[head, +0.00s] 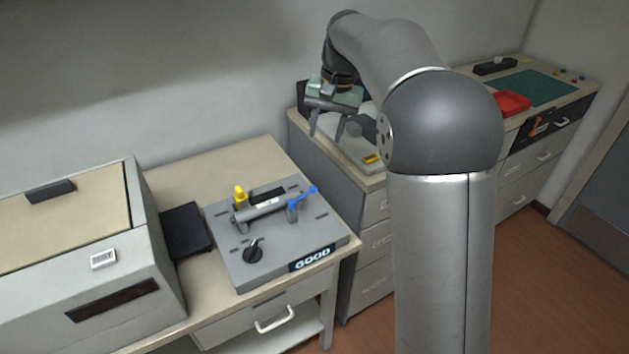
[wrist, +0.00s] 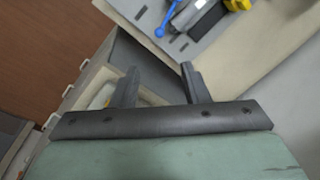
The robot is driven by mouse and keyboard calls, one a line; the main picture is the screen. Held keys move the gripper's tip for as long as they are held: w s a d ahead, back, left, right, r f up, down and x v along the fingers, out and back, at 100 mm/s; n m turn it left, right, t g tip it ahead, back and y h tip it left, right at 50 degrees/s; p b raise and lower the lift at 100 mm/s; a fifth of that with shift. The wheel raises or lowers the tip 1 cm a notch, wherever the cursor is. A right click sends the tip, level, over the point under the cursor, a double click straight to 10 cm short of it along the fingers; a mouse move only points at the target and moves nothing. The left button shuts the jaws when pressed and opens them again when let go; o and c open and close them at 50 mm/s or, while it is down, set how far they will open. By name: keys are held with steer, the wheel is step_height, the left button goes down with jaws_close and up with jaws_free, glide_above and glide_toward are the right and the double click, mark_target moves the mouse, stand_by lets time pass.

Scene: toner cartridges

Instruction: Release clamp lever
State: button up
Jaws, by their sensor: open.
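The blue clamp lever (head: 302,195) stands at the right end of a grey fixture plate (head: 240,272) on the table, its handle tilted up to the right. A grey cylindrical toner cartridge (head: 262,208) lies in the fixture beside it, with a yellow part (head: 240,195) at its left end. My gripper (head: 326,133) is open and empty, behind and to the right of the fixture, well apart from the lever. In the wrist view its two fingers (wrist: 158,78) are spread, and the blue lever (wrist: 168,20) shows beyond them near the top edge.
A black knob (head: 253,251) and a "GOOD" label (head: 312,258) are on the plate's front. A large grey machine (head: 100,290) with a black tray (head: 184,230) stands left. A red bin (head: 513,102) and green mat (head: 536,88) lie on the far right counter.

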mark_target(314, 186)
steer(key=f, duration=0.5)
steer(key=a+f, duration=0.1)
steer(key=f, duration=0.4)
steer(key=a+f, duration=0.1)
steer(key=f, duration=0.5)
steer(key=shift+w+a+p, duration=0.25)
steer(key=shift+w+p, duration=0.05)
steer(key=shift+p, duration=0.1)
